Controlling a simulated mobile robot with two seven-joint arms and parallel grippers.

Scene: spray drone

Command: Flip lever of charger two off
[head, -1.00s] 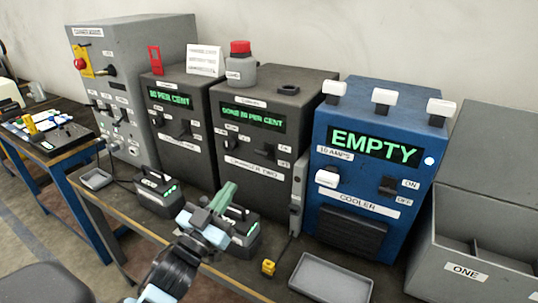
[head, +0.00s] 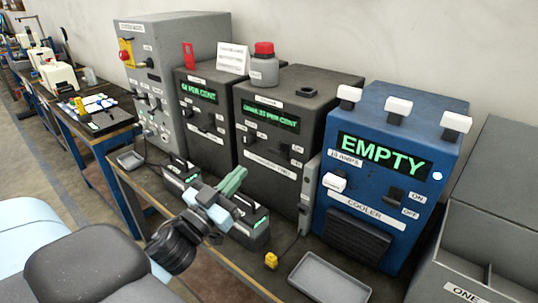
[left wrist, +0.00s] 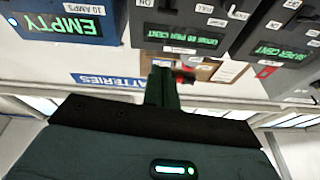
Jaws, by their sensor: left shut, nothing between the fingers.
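Charger two (head: 262,165) is the dark grey box in the middle of the bench, with green display text. Its small dark lever (head: 282,152) is on the front beside ON and OFF labels; its exact position is too small to tell. My left gripper (head: 236,176) has shut, empty green fingers. In the head view they appear below and left of the lever, apart from it. My right gripper is not in view.
A battery pack (head: 250,228) stands below the left gripper, and another (head: 180,178) is to its left. The blue cooler (head: 372,175) stands right of charger two. A grey tray (head: 328,279) and a small yellow object (head: 271,260) lie at the bench front.

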